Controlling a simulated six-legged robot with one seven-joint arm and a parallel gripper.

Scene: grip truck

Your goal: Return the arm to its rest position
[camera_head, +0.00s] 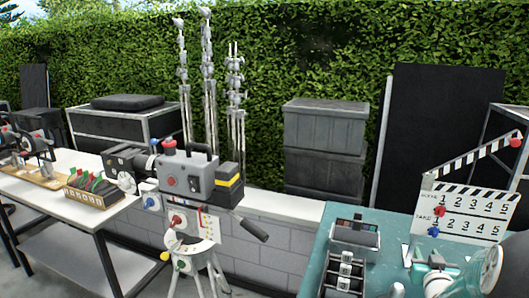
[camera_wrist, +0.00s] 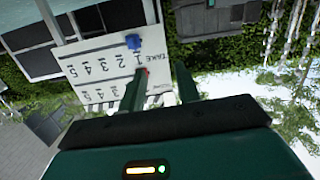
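Beyond the fingers is a white clapperboard (camera_wrist: 97,60), upside down in this view. The left finger overlaps its edge near the red knob, and I cannot tell whether they touch. In the head view the clapperboard (camera_head: 460,207) stands at the right with its striped stick raised. It has a red knob (camera_head: 439,211) and a blue knob (camera_head: 433,231). My gripper's fingers are not clearly seen there.
A teal table (camera_head: 318,262) at the right carries small grey trays (camera_head: 345,272). A teal and white rounded part (camera_head: 487,270), not surely identified, covers its right front. A film camera (camera_head: 187,178) stands on a tripod in the middle. A white table (camera_head: 70,162) is at the left.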

